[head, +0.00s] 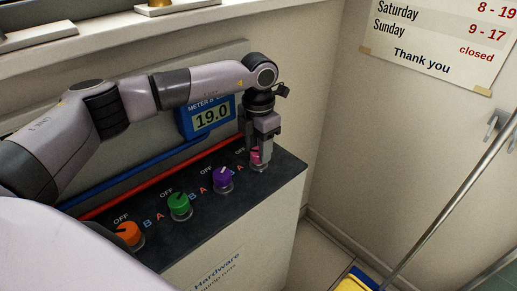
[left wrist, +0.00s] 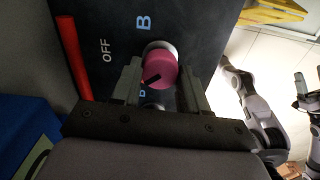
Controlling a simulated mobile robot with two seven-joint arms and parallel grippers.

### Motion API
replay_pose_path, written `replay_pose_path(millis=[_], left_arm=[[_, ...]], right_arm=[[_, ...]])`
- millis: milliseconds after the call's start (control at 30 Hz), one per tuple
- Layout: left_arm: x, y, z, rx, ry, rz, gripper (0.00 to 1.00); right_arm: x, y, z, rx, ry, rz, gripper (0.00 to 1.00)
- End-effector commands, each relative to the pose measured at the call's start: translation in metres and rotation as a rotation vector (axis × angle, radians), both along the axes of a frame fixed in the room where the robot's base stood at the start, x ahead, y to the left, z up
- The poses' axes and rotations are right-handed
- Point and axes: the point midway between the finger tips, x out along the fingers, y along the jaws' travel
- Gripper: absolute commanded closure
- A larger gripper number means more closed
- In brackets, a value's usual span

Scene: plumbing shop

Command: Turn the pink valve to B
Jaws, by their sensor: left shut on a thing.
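The pink valve (head: 255,157) is the far right knob in the row on the dark panel top. My left gripper (head: 262,140) points down over it and hides much of it in the head view. In the left wrist view the pink valve (left wrist: 162,66) sits between the two fingers of my left gripper (left wrist: 162,84), which is shut on it. Its black pointer mark points to the lower left. A blue B (left wrist: 144,22) is printed above it and OFF (left wrist: 106,50) to its left. The lettering below is mostly hidden.
Purple (head: 222,175), green (head: 179,202) and orange (head: 128,231) valves stand in the same row. A blue meter (head: 209,116) reading 19.0 and red and blue pipes are behind. Grey arm parts (left wrist: 246,95) show at the right of the wrist view.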

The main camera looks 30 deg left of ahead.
Motion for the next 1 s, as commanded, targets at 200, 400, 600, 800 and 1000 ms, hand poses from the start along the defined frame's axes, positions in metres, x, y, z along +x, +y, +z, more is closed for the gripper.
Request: replay_pose_path(millis=[200,400,600,800,1000], left_arm=[[0.000,0.000,-0.001,-0.001,-0.002,-0.207,0.87],[0.001,0.000,-0.001,-0.001,-0.003,-0.397,0.87],[0.001,0.000,0.000,0.000,-0.004,-0.586,0.87],[0.001,0.000,0.000,0.000,-0.004,-0.776,0.87],[0.001,0.000,0.000,0.000,-0.004,-0.966,0.87]], right_arm=[[0.000,0.000,-0.011,0.000,0.000,0.000,0.31],[0.000,0.000,-0.018,0.000,-0.001,0.000,0.31],[0.000,0.000,-0.024,0.000,-0.001,0.000,0.31],[0.000,0.000,-0.029,0.000,-0.001,0.000,0.31],[0.000,0.000,-0.034,0.000,-0.001,0.000,0.31]])
